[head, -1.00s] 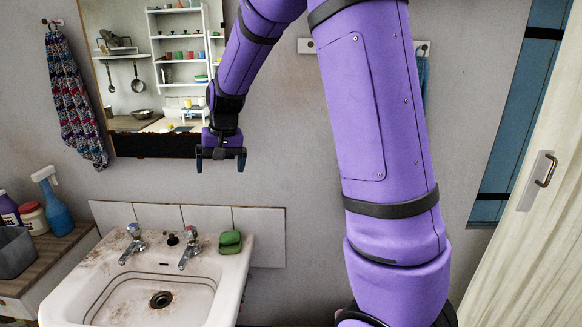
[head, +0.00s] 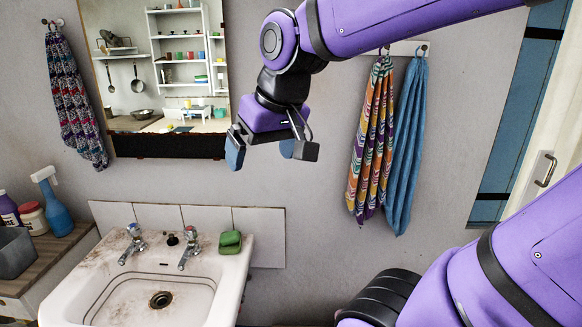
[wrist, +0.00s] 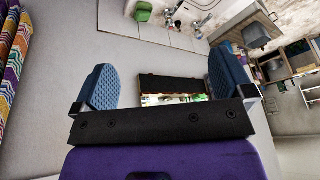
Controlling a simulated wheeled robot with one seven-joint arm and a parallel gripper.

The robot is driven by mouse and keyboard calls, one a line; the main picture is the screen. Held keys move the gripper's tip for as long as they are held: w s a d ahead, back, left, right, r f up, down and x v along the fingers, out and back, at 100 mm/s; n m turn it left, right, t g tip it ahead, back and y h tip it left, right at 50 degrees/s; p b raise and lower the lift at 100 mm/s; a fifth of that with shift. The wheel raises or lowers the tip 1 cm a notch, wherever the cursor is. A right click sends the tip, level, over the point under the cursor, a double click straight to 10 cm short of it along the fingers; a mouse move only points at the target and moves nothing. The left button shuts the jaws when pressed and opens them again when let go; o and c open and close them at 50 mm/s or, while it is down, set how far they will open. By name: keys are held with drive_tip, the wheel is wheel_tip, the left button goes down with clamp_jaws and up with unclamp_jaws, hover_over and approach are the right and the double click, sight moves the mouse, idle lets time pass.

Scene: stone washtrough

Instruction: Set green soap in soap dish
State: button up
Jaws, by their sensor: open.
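A green block, which looks like the green soap (head: 230,242), sits on the back right corner of the washbasin, right of the taps. It also shows at the top of the wrist view (wrist: 144,11). Its upper and lower parts differ in shade; I cannot tell whether a separate soap dish lies under it. No other soap dish is clear to me. My gripper (head: 264,150) is open and empty, with blue pads spread apart. It hangs in the air above and slightly right of the soap, in front of the mirror's right edge. The wrist view shows nothing between the pads (wrist: 165,84).
The stained white basin (head: 215,285) has two taps (head: 190,252) left of the soap. A wooden counter (head: 50,262) at left holds a blue spray bottle (head: 53,205), jars and a grey bin. Towels (head: 375,140) hang at right. A mirror (head: 165,90) hangs above.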

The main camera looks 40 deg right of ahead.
drive_tip(key=s+n, duration=0.1)
drive_tip(key=s, duration=0.6)
drive_tip(key=shift+a+f+t+h, duration=0.25)
drive_tip(key=shift+f+t+h, duration=0.05)
drive_tip(key=shift+f, duration=0.05)
drive_tip(key=shift+d, duration=0.1)
drive_tip(key=shift+w+d, duration=0.1)
idle(0.7)
